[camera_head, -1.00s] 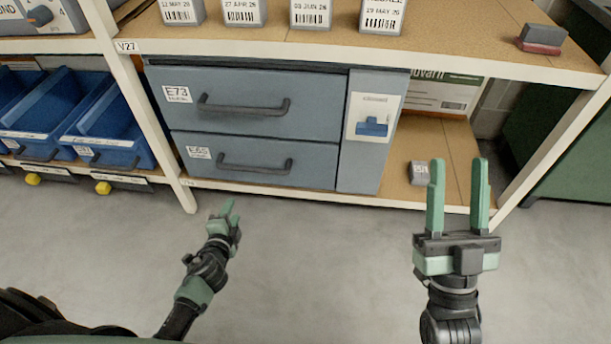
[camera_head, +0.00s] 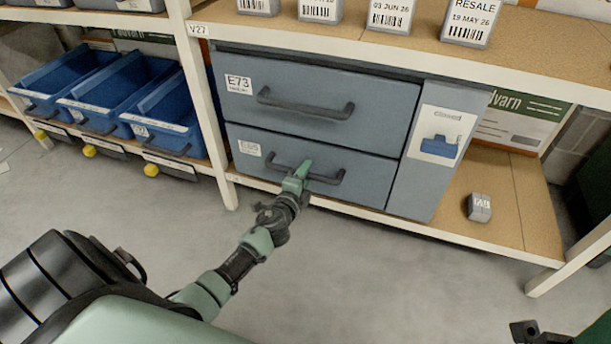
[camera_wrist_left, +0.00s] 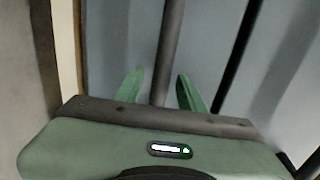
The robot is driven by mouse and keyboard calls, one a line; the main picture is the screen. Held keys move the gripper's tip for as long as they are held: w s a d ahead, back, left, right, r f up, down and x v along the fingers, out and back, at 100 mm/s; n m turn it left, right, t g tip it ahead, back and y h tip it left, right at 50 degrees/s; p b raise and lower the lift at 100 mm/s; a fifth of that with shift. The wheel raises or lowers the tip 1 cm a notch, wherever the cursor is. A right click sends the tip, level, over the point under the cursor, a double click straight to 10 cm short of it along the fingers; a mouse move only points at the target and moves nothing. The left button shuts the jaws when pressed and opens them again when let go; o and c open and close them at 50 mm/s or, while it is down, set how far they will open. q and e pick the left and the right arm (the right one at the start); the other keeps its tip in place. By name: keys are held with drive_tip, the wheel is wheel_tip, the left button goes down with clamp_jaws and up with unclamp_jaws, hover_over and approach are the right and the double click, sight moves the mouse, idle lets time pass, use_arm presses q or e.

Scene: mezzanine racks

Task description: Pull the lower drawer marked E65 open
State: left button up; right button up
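The lower drawer (camera_head: 365,181) is the bottom grey-blue front of the cabinet. Its label (camera_head: 249,148) reads like E65, a little blurred. The drawer sits flush and shut. Its dark bar handle (camera_head: 330,180) runs across the front. My left gripper (camera_head: 301,171) is at the left half of this handle. In the left wrist view, the two green fingers (camera_wrist_left: 160,84) are apart, with the handle bar (camera_wrist_left: 168,50) between them and gaps showing on both sides. My right gripper's fingers are not in view; only dark arm parts show at the bottom right.
The upper drawer E73 (camera_head: 310,100) is shut above. Blue bins (camera_head: 165,115) stand left of the white rack post (camera_head: 207,110). A small grey block (camera_head: 479,207) lies on the shelf right. Floor in front is clear.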

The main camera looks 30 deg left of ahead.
use_arm(q)
clamp_jaws()
idle(1.4)
